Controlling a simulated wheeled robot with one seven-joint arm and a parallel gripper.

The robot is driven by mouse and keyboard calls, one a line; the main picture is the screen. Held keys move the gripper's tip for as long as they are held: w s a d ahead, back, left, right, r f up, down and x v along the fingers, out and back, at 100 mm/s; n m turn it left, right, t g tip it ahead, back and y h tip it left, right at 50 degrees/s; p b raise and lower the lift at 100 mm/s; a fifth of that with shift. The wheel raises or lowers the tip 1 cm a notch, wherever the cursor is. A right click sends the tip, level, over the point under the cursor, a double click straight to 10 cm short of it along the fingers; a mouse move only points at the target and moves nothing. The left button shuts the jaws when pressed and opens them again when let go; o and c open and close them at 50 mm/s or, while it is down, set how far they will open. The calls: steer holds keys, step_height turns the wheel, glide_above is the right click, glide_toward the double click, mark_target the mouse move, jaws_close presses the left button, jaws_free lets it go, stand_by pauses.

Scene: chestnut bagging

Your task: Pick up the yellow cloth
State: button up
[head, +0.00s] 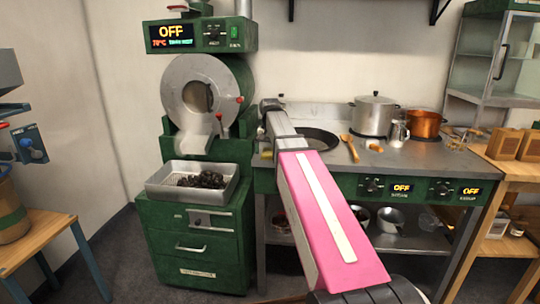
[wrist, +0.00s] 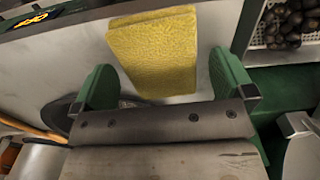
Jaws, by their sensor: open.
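The yellow cloth (wrist: 153,50) is a folded, textured rectangle lying flat on the grey metal counter in the wrist view. In the head view a small yellow patch of it (head: 266,155) shows at the counter's left end, beside my arm. My gripper (wrist: 165,82) is open, with one green finger on each side in the wrist view. The cloth lies ahead of and between the fingers, and nothing is held. Whether the fingers touch the counter cannot be told. In the head view the fingers are hidden behind my pink arm.
A black pan (head: 318,139) sits on the counter right of my arm. A wooden spoon (head: 349,147), a steel pot (head: 374,115) and a copper pot (head: 425,123) stand further right. The green roaster (head: 208,95) and a metal tray (head: 165,183) of chestnuts are at left.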

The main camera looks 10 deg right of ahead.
mark_target(270, 151)
steer(key=shift+f, duration=0.2)
steer(key=c, duration=0.9)
steer(key=shift+r, duration=0.15)
step_height(270, 151, up, 4)
steer(key=shift+f, duration=0.1)
steer(key=a+r, duration=0.2)
steer(key=a, duration=0.1)
steer(key=s+a+r, duration=0.1)
steer(key=a+r, duration=0.1)
steer(key=a, duration=0.2)
steer(key=s+a+r, duration=0.1)
steer(key=a+r, duration=0.2)
steer(key=a, duration=0.1)
steer(key=shift+s+a, duration=0.15)
steer(key=shift+a, duration=0.05)
